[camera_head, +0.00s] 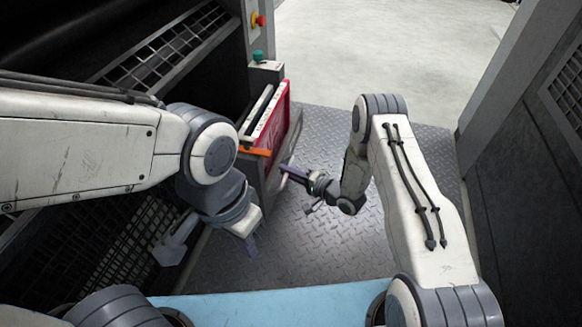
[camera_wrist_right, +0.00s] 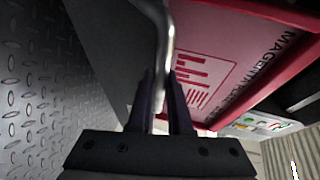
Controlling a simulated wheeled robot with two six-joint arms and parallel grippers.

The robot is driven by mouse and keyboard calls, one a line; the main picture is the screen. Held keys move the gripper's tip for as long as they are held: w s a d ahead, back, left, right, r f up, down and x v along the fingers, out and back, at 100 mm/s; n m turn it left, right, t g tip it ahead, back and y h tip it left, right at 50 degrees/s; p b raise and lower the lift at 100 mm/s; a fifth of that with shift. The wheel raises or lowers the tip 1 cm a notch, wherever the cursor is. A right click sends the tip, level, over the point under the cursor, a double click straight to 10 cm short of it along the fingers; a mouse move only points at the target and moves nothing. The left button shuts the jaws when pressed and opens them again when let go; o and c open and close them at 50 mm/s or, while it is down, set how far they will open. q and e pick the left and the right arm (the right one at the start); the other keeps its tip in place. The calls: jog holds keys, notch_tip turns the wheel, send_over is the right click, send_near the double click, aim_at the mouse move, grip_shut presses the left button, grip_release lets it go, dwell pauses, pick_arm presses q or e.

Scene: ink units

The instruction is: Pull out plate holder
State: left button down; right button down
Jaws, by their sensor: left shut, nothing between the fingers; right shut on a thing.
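The red plate holder (camera_head: 273,122) sits in the side of the dark machine, left of centre in the head view. A curved metal handle (camera_wrist_right: 166,40) runs down between the fingers of my right gripper (camera_wrist_right: 162,92). That gripper (camera_head: 288,172) is shut on the handle, low beside the red holder. My left gripper (camera_head: 252,246) is shut and empty, pointing down below and left of the holder.
An orange bar (camera_head: 255,151) sticks out at the near end of the unit. A green knob (camera_head: 258,56) and a red button (camera_head: 260,20) are on the machine above. The metal tread floor (camera_head: 330,240) is clear. A dark cabinet (camera_head: 515,170) stands at the right.

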pick_arm(q)
jog(key=shift+d, duration=0.25)
pick_arm(e)
jog(key=shift+w+d, duration=0.15)
jog(key=shift+d, duration=0.35)
jog(key=c, duration=0.8)
grip_release()
jog(key=shift+c, duration=0.2)
jog(key=shift+a, duration=0.1)
pick_arm(q)
notch_tip(320, 180, up, 5)
jog(key=p, duration=0.4)
jog(key=shift+f+p, duration=0.1)
jog(key=shift+p, duration=0.3)
pick_arm(e)
jog(key=v, duration=1)
jog(key=shift+s, duration=0.35)
